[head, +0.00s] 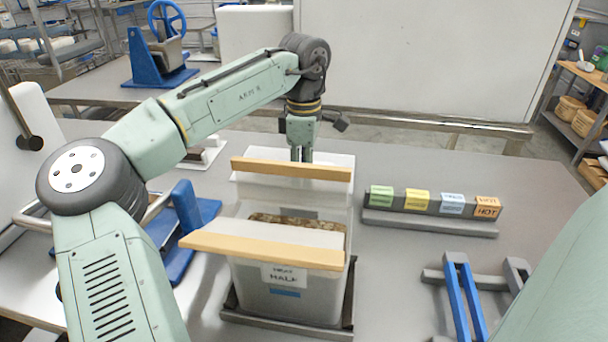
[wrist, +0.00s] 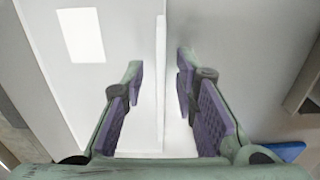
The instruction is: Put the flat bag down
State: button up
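My gripper (head: 301,154) points down just behind the back wooden bar of a clear bin. In the wrist view its two purple-padded fingers (wrist: 160,68) are apart. A thin white upright edge (wrist: 160,100) runs between them, with gaps visible on both sides. A pale flat surface with a white rectangle (wrist: 80,35) lies left of the fingers. I cannot tell whether this is the flat bag or part of the bin. No flat bag stands out clearly in the head view.
Several coloured labelled blocks (head: 418,201) sit on a grey rack at right. A blue stand (head: 187,225) is at left and a blue-and-grey frame (head: 462,300) at front right. Bare table lies around the rack.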

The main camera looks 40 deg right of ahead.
notch_tip(320, 180, up, 11)
jog(key=shift+b, duration=0.35)
jog(key=shift+f, duration=0.1)
dwell(0.3)
